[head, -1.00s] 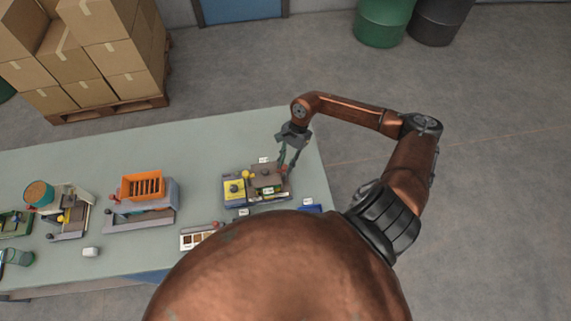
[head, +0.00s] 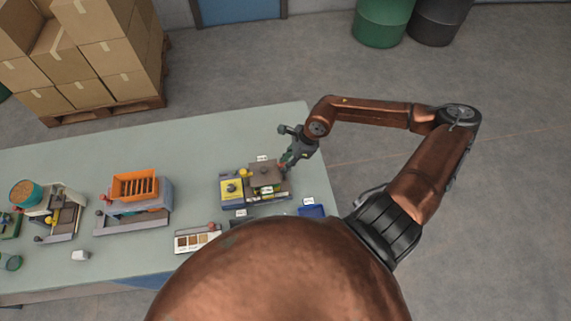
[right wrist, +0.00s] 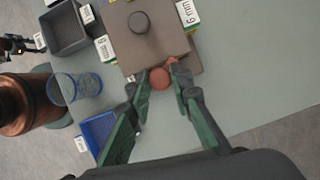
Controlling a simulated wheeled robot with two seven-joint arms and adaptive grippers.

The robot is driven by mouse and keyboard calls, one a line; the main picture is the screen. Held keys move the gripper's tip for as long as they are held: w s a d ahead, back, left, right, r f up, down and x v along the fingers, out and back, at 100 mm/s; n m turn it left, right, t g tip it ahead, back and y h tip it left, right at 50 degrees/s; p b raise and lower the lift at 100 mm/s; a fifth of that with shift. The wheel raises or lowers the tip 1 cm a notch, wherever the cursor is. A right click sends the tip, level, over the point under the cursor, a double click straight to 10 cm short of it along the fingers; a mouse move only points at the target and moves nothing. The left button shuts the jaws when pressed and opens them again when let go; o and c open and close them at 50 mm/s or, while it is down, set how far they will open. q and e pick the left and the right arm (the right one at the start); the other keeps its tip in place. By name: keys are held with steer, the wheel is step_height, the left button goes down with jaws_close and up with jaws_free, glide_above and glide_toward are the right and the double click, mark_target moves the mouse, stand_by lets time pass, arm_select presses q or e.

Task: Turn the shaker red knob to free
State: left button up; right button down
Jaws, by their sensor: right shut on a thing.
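The shaker (head: 265,176), a low unit with a brown top plate and a yellow block at its left, stands near the table's right end. Its red knob (right wrist: 160,78) sits at the edge of the brown plate (right wrist: 150,45) in the right wrist view. My right gripper (head: 286,164) reaches the shaker's right side. In the right wrist view its green fingers (right wrist: 161,76) lie on both sides of the red knob and are shut on it. The fingers partly hide the knob in the head view. My left gripper is not in view.
A dark grey bin (right wrist: 68,30), a clear cup (right wrist: 72,88) and a blue tray (right wrist: 97,128) stand near the shaker. An orange crate (head: 135,186) sits on a machine further left. The table (head: 215,140) behind the shaker is clear.

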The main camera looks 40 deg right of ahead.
steer(key=shift+f+m+t+h+b, duration=0.15)
steer(key=shift+m+t+h+b, duration=0.15)
steer(key=shift+m+b, duration=0.5)
steer(key=m+h+b, duration=0.1)
steer(key=m+b, duration=0.2)
steer(key=shift+s+a+m+t, duration=0.1)
steer(key=shift+m+t, duration=0.2)
steer(key=shift+m+h+b, duration=0.5)
steer(key=shift+m+b, duration=0.7)
steer(key=shift+b, duration=0.25)
steer(key=shift+r, duration=0.2)
steer(key=c, duration=1.7)
jaws_free()
steer(key=shift+c, duration=0.2)
steer(key=shift+s+r, duration=0.1)
steer(key=v, duration=1.1)
steer(key=shift+s+r, duration=0.25)
steer(key=shift+r, duration=0.05)
